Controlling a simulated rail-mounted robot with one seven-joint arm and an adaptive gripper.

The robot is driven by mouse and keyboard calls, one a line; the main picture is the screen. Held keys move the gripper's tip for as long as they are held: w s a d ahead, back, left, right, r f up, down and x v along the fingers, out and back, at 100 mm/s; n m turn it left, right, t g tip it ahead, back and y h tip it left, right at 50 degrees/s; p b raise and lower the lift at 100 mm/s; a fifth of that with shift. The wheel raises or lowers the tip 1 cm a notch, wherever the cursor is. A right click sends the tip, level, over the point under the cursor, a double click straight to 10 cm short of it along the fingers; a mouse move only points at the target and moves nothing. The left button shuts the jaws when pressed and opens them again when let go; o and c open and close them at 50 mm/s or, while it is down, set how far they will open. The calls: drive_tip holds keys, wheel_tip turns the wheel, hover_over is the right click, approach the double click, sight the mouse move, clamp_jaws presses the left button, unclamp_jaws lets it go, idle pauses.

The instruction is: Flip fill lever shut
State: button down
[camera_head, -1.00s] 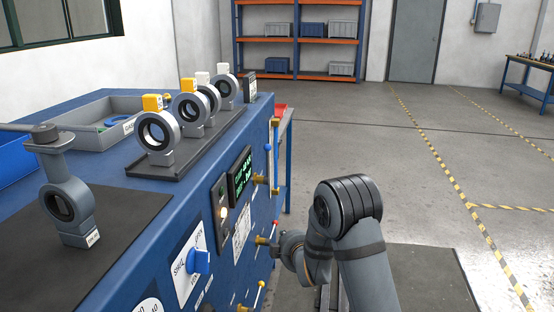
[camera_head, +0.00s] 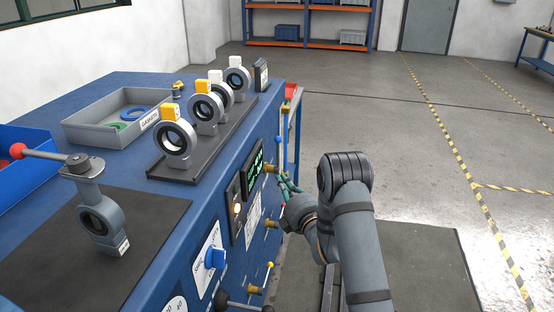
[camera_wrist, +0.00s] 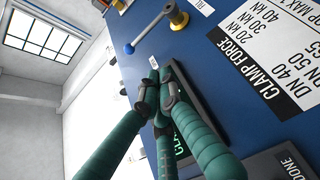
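On the blue cabinet's front panel, a lever with a blue ball end (camera_head: 278,139) stands up from a brass valve (camera_head: 270,169). In the wrist view the blue ball (camera_wrist: 128,48) and brass fitting (camera_wrist: 178,17) lie beyond my fingertips. My gripper (camera_head: 285,179) is just in front of the panel, below the blue ball and close to the brass valve. In the wrist view its green fingers (camera_wrist: 157,72) converge, with nothing seen between the tips. They appear apart from the lever.
Lower on the panel are a red-tipped lever (camera_head: 281,222), a yellow-tipped lever (camera_head: 270,265) and a blue knob (camera_head: 215,257). A lit display (camera_head: 253,167) is left of my gripper. Ring valves (camera_head: 174,140) stand on the cabinet top. The floor to the right is open.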

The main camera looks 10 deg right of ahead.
drive_tip(key=p, duration=0.3)
approach(278, 155)
drive_tip(key=w+a, duration=0.3)
drive_tip(key=a, duration=0.2)
drive_tip(key=shift+w+d+r+p, duration=0.15)
drive_tip(key=shift+w+d+p, duration=0.25)
drive_tip(key=shift+w, duration=0.4)
drive_tip(key=shift+w+d+r+p, duration=0.15)
drive_tip(key=shift+w+d+p, duration=0.1)
drive_tip(key=shift+w+d, duration=0.4)
drive_tip(key=shift+w+a, duration=0.15)
drive_tip(key=shift+r, duration=0.15)
